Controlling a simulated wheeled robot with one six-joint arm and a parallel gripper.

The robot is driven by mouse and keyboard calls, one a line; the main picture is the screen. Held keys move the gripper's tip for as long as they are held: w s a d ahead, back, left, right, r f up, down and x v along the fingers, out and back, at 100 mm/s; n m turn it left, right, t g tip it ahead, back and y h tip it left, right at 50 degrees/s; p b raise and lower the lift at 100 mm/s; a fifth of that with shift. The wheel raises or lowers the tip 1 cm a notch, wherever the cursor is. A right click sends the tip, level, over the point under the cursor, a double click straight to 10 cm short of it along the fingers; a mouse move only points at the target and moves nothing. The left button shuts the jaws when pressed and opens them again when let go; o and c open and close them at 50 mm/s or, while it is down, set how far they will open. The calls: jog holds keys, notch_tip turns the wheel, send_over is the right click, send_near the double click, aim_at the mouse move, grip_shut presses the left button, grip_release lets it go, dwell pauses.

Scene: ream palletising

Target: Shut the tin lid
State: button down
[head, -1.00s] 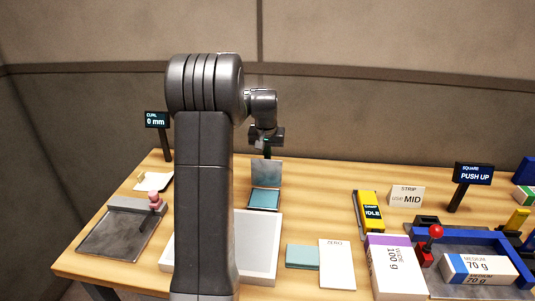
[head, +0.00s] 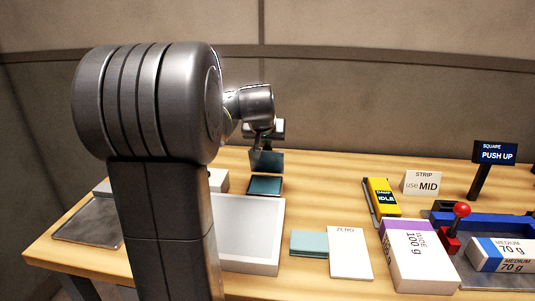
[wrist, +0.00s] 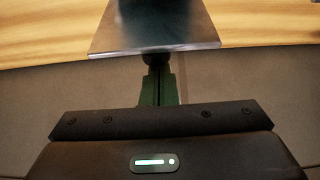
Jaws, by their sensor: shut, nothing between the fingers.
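The tin (head: 265,186) stands open on the table in the head view, its inside dark teal. Its lid (head: 267,163) stands raised at the back edge of the tin, over it. My gripper (head: 257,147) is at the lid's top edge, with its fingertips partly hidden at or behind the lid. In the wrist view my gripper (wrist: 157,75) has its green fingers together, empty, pointing at the lid (wrist: 155,43), a greyish plate whose near edge crosses the fingertips. I cannot tell whether they touch it.
A white tray (head: 246,258) lies in front of the tin, partly behind my arm.

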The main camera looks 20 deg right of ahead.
aim_at(265, 151)
jog(key=shift+s+a+f+t+h+b, duration=0.3)
jog(key=shift+s+t+b, duration=0.2)
jog(key=shift+b, duration=1.35)
jog(key=shift+s+a+f+t+h+b, duration=0.3)
jog(key=shift+s+t+b, duration=0.2)
jog(key=shift+b, duration=1.35)
jog(key=shift+s+a+f+t+h+b, duration=0.2)
jog(key=shift+s+a+t+h+b, duration=0.25)
jog(key=shift+b, duration=1.4)
jog(key=s+t+b, duration=0.1)
jog(key=b, duration=0.2)
jog(key=s+a+f+t+h+b, duration=0.1)
jog(key=b, duration=0.2)
jog(key=shift+b, duration=0.4)
jog(key=b, duration=0.1)
jog(key=s+b, duration=0.1)
jog(key=b, duration=0.1)
jog(key=shift+s+a+f, duration=0.2)
jog(key=shift+a+f, duration=0.2)
jog(key=shift+s+a+f+b, duration=0.4)
jog(key=shift+s+f+b, duration=0.3)
jog(key=shift+b, duration=0.45)
jog(key=shift+r, duration=0.1)
